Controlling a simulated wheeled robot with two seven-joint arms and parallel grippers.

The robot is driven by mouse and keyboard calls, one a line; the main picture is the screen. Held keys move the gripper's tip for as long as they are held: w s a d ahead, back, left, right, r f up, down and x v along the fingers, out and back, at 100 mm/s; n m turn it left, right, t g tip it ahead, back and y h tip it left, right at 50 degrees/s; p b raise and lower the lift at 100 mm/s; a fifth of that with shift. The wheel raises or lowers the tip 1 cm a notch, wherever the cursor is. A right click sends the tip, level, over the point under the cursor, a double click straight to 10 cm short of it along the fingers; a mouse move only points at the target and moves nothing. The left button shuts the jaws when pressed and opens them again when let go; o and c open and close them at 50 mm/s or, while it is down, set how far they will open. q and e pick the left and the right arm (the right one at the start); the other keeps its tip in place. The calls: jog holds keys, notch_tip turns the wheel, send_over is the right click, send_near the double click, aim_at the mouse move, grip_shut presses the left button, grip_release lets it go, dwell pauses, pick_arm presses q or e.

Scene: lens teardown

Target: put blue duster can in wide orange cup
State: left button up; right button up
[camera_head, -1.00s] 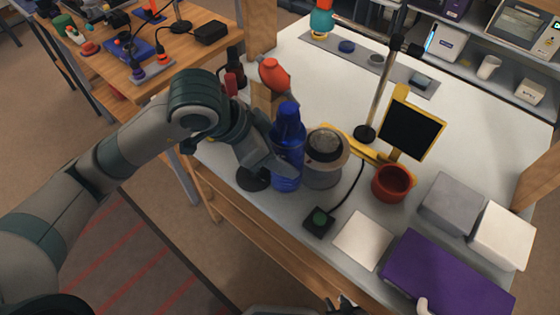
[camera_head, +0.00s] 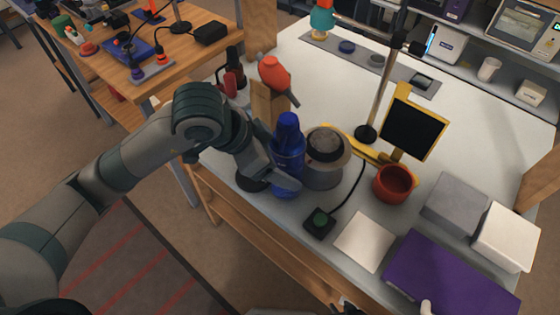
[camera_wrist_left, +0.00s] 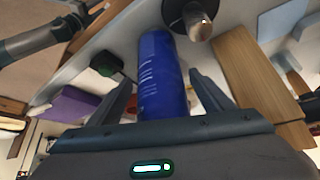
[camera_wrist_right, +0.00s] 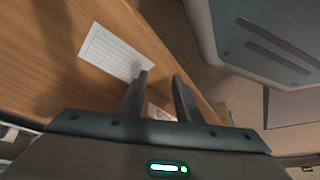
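The blue duster can (camera_head: 288,155) stands roughly upright at the near left of the white table, left of a grey round device. My left gripper (camera_head: 285,178) is at its lower part, one finger crossing in front of it. In the left wrist view the can (camera_wrist_left: 162,75) lies between the two fingers, which are close to its sides. Whether its base touches the table is hard to tell. The wide orange cup (camera_head: 389,188), reddish and empty-looking, stands upright to the right.
The grey round device (camera_head: 322,172) stands just right of the can. A black switch box (camera_head: 319,223) with a cable, a yellow-framed screen (camera_head: 411,128), a lamp stand (camera_head: 377,90), a pale square (camera_head: 364,242) and a purple box (camera_head: 450,277) surround the cup.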

jog(key=shift+s+d+f, duration=0.15)
jog(key=shift+s, duration=0.25)
pick_arm(q)
jog(key=shift+r+p, duration=0.15)
jog(key=shift+p, duration=0.15)
pick_arm(e)
jog(key=shift+w+a+r, duration=0.2)
jog(key=shift+a+r, duration=0.05)
pick_arm(q)
jog(key=shift+a+r, duration=0.1)
jog(key=shift+r, duration=0.1)
pick_arm(e)
jog(key=shift+w+a+r, duration=0.1)
jog(key=shift+w, duration=0.05)
jog(key=shift+w+a+r+t+p, duration=0.2)
jog(key=shift+a+r+t+p, duration=0.45)
jog(key=shift+p, duration=0.45)
pick_arm(q)
jog(key=p+v, duration=0.3)
jog(key=v, duration=0.8)
jog(key=shift+s+a+r+p, duration=0.15)
jog(key=shift+s+p, duration=0.05)
jog(key=shift+p, duration=0.1)
pick_arm(e)
jog(key=s+d+f+g, duration=0.1)
jog(key=s+d+f, duration=0.1)
jog(key=s, duration=0.5)
jog(key=shift+s+d+f+g, duration=0.2)
jog(key=shift+s+d+g, duration=0.05)
jog(key=shift+s+g, duration=0.1)
